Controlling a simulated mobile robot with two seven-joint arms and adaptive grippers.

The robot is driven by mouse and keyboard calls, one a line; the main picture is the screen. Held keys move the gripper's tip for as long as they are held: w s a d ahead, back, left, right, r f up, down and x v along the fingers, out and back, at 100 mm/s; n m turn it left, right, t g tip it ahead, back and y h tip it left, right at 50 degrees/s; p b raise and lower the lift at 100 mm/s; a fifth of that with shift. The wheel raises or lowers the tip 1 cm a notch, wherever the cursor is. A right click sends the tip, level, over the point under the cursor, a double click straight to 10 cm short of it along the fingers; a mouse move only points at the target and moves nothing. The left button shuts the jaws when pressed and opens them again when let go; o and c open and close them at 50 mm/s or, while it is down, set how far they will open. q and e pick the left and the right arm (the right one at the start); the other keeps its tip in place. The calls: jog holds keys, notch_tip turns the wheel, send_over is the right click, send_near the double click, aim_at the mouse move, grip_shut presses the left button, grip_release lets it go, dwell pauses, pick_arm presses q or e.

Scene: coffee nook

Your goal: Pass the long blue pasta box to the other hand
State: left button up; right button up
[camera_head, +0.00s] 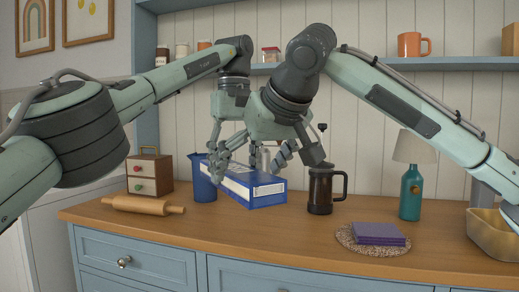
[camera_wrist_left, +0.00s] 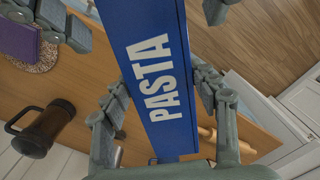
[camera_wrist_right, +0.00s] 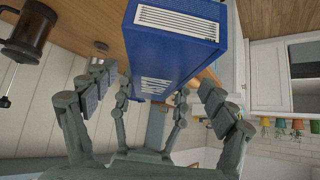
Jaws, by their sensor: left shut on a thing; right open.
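The long blue pasta box (camera_head: 266,199) is held level at mid-counter in the head view, partly hidden by both hands. Its PASTA side shows in the left wrist view (camera_wrist_left: 155,85), and one end with a white label shows in the right wrist view (camera_wrist_right: 175,40). My left gripper (camera_head: 213,168) is shut on the box, with a finger on each side in the left wrist view (camera_wrist_left: 160,92). My right gripper (camera_head: 262,160) is open. Its fingers stand on either side of the box's near end in the right wrist view (camera_wrist_right: 155,92). Contact there cannot be told.
A blue pitcher (camera_head: 203,181) is close left of the box and a French press (camera_head: 321,190) close right. A rolling pin (camera_head: 143,205), small drawer box (camera_head: 149,173), purple stack (camera_head: 378,233), teal lamp (camera_head: 411,192) and brass tin (camera_head: 492,236) stand on the counter. The front middle is clear.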

aim_at(246, 173)
jog(key=shift+x, duration=1.9)
jog(key=shift+c, duration=0.3)
jog(key=c, duration=1.4)
pick_arm(q)
jog(key=o, duration=1.7)
pick_arm(e)
jog(key=shift+r, duration=0.15)
jog(key=shift+c, duration=1.2)
